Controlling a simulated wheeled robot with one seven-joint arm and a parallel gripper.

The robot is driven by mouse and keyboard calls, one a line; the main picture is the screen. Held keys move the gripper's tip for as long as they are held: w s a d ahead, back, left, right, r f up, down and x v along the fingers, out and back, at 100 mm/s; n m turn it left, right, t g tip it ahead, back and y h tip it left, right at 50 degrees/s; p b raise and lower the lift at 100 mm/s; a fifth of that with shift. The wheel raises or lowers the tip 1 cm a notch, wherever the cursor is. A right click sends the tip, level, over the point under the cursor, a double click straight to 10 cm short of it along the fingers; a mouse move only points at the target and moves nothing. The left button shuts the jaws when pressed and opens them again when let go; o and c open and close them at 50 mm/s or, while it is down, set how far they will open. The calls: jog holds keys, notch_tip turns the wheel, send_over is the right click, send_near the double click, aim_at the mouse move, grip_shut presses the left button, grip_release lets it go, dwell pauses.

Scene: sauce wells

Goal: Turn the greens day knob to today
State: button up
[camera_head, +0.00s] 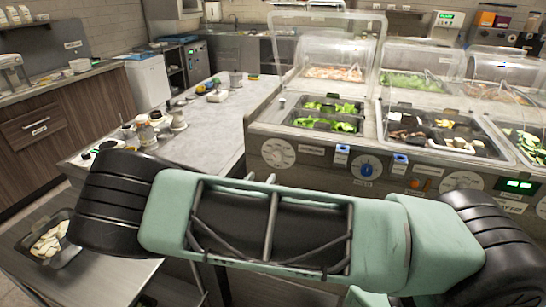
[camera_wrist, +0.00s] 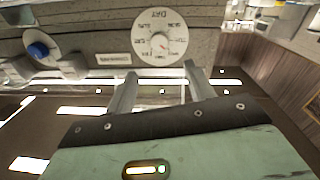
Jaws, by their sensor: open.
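A round white day dial (camera_head: 278,153) with a small knob at its centre is on the counter's front panel, below the left well of greens (camera_head: 328,116). In the wrist view the same dial (camera_wrist: 160,37) appears upside down, with day words around its rim that are too small to read surely. A small reddish mark shows on the lower right of its knob. My gripper (camera_wrist: 158,70) is open and empty, its two fingers apart and pointing toward the panel just below the dial in that view. In the head view my gripper is hidden behind my arm.
A blue knob (camera_head: 367,167) is to the right of the dial, with a label plate (camera_head: 312,151) between them. Another white dial (camera_head: 462,182) and a green display (camera_head: 519,185) are farther right. A grey worktop (camera_head: 215,125) with small items stands at left.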

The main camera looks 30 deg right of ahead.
aim_at(276, 158)
jog(key=p+x, duration=0.3)
jog(key=x, duration=0.9)
jog(key=shift+d, duration=0.1)
jog(key=shift+f, duration=0.1)
jog(key=c, duration=1)
